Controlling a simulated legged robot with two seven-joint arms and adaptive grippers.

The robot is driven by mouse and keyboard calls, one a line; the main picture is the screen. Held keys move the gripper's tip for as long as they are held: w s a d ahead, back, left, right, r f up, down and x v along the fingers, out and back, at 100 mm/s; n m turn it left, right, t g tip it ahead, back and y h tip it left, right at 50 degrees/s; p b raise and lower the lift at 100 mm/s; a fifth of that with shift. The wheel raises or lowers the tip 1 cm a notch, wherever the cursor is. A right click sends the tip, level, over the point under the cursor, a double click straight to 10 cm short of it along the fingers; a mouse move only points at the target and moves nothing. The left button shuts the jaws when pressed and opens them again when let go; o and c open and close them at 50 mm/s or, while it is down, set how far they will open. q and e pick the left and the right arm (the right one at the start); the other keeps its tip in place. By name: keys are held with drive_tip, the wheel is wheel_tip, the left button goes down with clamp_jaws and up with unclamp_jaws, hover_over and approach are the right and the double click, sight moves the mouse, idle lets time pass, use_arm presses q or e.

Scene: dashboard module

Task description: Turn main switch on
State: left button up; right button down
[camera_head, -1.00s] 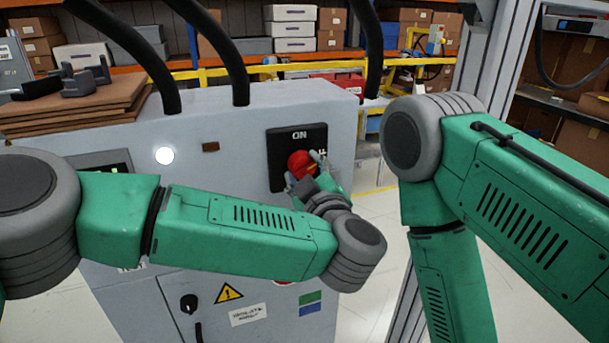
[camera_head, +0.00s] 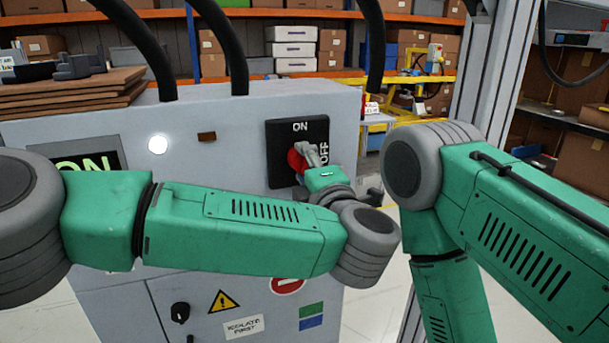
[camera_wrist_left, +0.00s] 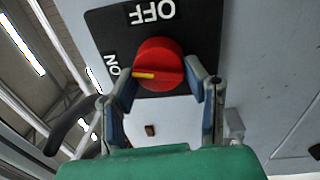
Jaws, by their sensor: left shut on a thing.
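The main switch is a red round knob (camera_head: 296,161) on a black plate (camera_head: 283,136) marked ON at the top and OFF at the right. In the left wrist view the knob (camera_wrist_left: 160,66) shows a yellow mark pointing left, towards the ON label. My left gripper (camera_head: 312,156) has its fingers on either side of the knob and is shut on it, partly hiding it in the head view. The fingers also show in the left wrist view (camera_wrist_left: 166,88). My right arm hangs at the right; its gripper is out of view.
A display (camera_head: 92,162) on the grey cabinet (camera_head: 215,120) shows green letters reading ON, partly cut by my left arm. A round white light (camera_head: 158,145) is lit beside it. Thick black cables (camera_head: 226,45) rise from the cabinet top. Shelves with boxes stand behind.

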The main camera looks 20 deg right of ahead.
use_arm(q)
drive_tip(key=shift+d+f+n+b, duration=0.15)
drive_tip(key=shift+f+n+b, duration=0.25)
drive_tip(key=shift+n+b, duration=0.55)
drive_tip(key=shift+n, duration=0.35)
drive_tip(key=shift+s, duration=0.1)
drive_tip(key=o, duration=1.2)
drive_tip(key=shift+c, duration=0.2)
drive_tip(key=shift+r, duration=0.1)
